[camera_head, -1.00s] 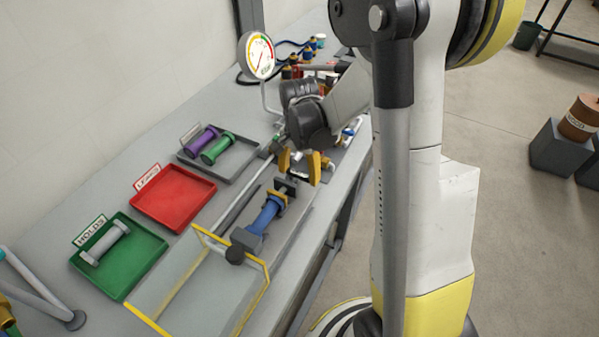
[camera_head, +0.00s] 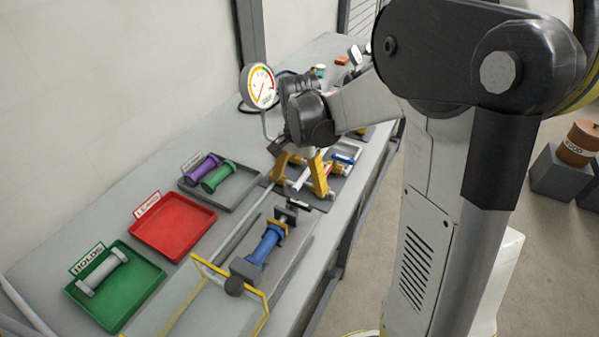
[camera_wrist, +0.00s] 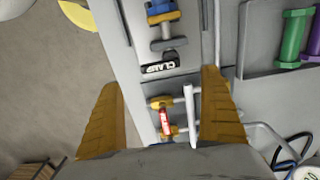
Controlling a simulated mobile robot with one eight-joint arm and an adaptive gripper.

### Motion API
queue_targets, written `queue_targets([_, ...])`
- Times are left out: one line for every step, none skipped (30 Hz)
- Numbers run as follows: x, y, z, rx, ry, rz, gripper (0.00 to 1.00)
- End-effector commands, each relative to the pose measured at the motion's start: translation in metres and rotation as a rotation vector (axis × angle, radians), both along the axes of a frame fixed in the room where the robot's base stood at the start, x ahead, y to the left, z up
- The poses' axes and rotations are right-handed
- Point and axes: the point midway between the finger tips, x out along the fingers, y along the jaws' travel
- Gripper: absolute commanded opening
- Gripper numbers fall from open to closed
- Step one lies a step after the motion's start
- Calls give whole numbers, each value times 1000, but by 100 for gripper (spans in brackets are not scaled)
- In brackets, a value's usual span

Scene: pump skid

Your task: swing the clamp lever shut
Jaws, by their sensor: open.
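My gripper (camera_head: 300,190) points down over the small fixture on the bench, its yellow fingers spread wide. In the wrist view, my gripper (camera_wrist: 160,90) has one finger on each side of that fixture. A white bar (camera_wrist: 192,112), perhaps the clamp lever, stands between the fingers, nearer the right one. A red piece with a white mark (camera_wrist: 165,122) lies beside it between brass-coloured ends. A black-and-white label plate (camera_wrist: 160,68) lies just ahead. I cannot tell whether either finger touches the bar, and my wrist hides the near part of the fixture.
A blue spool-shaped part (camera_head: 264,245) sits in a holder in front, beside a yellow guard frame (camera_head: 262,305). A gauge (camera_head: 258,86) stands behind on the left. A red tray (camera_head: 172,248), green tray (camera_head: 150,265) and grey tray (camera_head: 243,185) line the bench's left side.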

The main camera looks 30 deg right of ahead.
Motion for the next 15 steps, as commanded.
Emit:
queue_targets([-1,0,10,0,0,0,92])
queue_targets([-1,0,16,0,0,0,92])
queue_targets([-1,0,22,0,0,0,92])
queue_targets([0,0,26,0,0,0,92])
queue_targets([0,0,29,0,0,0,92])
queue_targets([0,0,33,0,0,0,92])
queue_targets([0,0,36,0,0,0,92])
queue_targets([0,0,38,0,0,0,92])
queue_targets([0,0,39,0,0,0,92])
queue_targets([0,0,40,0,0,0,92])
queue_targets([0,0,40,0,0,0,92])
queue_targets([0,0,41,0,0,0,92])
queue_targets([0,0,41,0,0,0,92])
queue_targets([0,0,41,0,0,0,92])
queue_targets([0,0,41,0,0,0,92])
